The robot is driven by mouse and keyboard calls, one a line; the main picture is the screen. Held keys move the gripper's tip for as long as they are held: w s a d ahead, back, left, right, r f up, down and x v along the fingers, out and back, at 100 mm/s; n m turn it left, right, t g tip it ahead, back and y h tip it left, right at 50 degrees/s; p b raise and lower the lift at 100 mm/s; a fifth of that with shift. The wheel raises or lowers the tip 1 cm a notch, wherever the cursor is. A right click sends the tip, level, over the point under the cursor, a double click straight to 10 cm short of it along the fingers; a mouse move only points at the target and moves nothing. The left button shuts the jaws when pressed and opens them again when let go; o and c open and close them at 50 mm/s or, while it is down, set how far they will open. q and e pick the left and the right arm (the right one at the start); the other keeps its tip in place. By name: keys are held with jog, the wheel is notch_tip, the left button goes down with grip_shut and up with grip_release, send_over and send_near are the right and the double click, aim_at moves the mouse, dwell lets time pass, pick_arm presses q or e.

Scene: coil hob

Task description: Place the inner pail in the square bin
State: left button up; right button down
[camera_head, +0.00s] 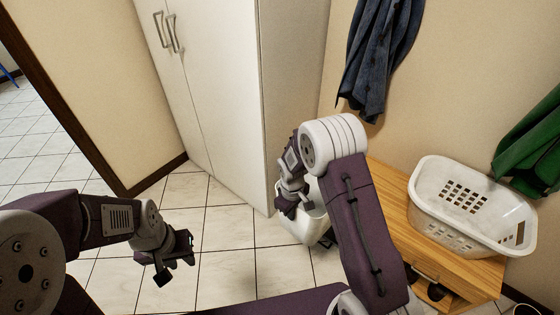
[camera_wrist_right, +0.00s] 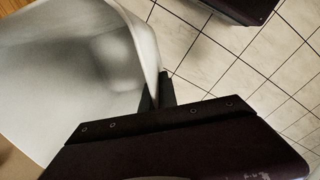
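A white pail (camera_head: 312,222) is in the head view, just left of the wooden bench and partly hidden behind my right arm. My right gripper (camera_head: 291,206) is at the pail's near left rim. In the right wrist view the pail (camera_wrist_right: 70,70) fills the upper left, and the right gripper's fingers (camera_wrist_right: 158,95) straddle its thin wall, closed on the rim. The pail's inside looks empty where it shows. My left gripper (camera_head: 175,270) is empty over the floor to the left, its fingers apart. I cannot make out a separate square bin; a small dark shape shows by the pail's base.
A white laundry basket (camera_head: 465,205) stands on the wooden bench (camera_head: 390,185) at the right. A tall white cabinet (camera_head: 225,90) stands behind the pail. Dark blue and green cloths (camera_head: 375,55) (camera_head: 535,145) hang on the wall. The tiled floor (camera_head: 235,260) between my grippers is clear.

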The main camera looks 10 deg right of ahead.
jog(key=w+d+r+m, duration=0.2)
jog(key=w+d+r, duration=0.1)
jog(key=r, duration=0.8)
jog(key=s+r+m+p, duration=0.2)
jog(key=s+r+p, duration=0.3)
jog(key=r+p, duration=0.2)
jog(key=s+d+r+m+p, duration=0.1)
jog(key=s+r+m+p, duration=0.2)
jog(key=r+p, duration=0.4)
jog(key=s+p, duration=0.1)
jog(key=p, duration=0.1)
jog(key=shift+s+d+r+p, duration=0.25)
jog(key=shift+s+p, duration=0.05)
jog(key=shift+s, duration=0.1)
